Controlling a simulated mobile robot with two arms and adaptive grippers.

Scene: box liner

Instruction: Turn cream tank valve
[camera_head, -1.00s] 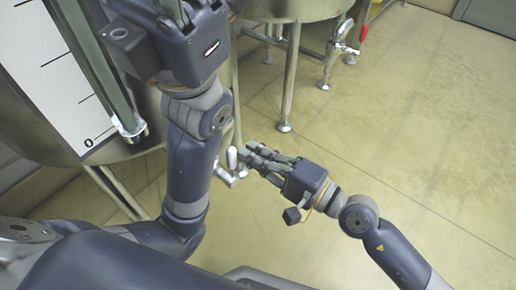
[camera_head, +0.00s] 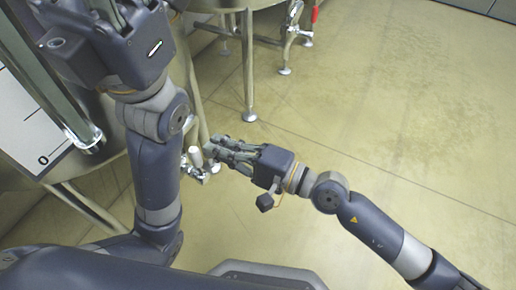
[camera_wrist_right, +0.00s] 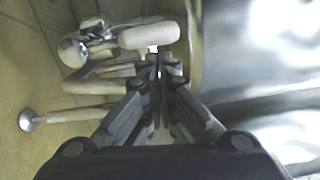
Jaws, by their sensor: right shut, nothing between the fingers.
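The steel tank (camera_head: 105,125) with a white scale strip stands at the left in the head view. Its valve has a pale, rounded handle (camera_head: 195,156) low at the tank's right side. The same handle (camera_wrist_right: 149,36) shows large in the right wrist view, just past the fingertips. My right gripper (camera_head: 212,148) is shut and empty, its fingertips close beside the handle; I cannot tell whether they touch. They also show in the wrist view (camera_wrist_right: 158,68). My left gripper (camera_head: 105,12) is raised in front of the tank, its fingertips cut off by the frame's top edge.
Another tank's leg (camera_head: 248,75) stands on the floor behind the valve. Pipework with a red-handled valve (camera_head: 314,14) is at the top. The tiled floor (camera_head: 400,120) to the right is open. A tank leg (camera_head: 85,205) slants below the near tank.

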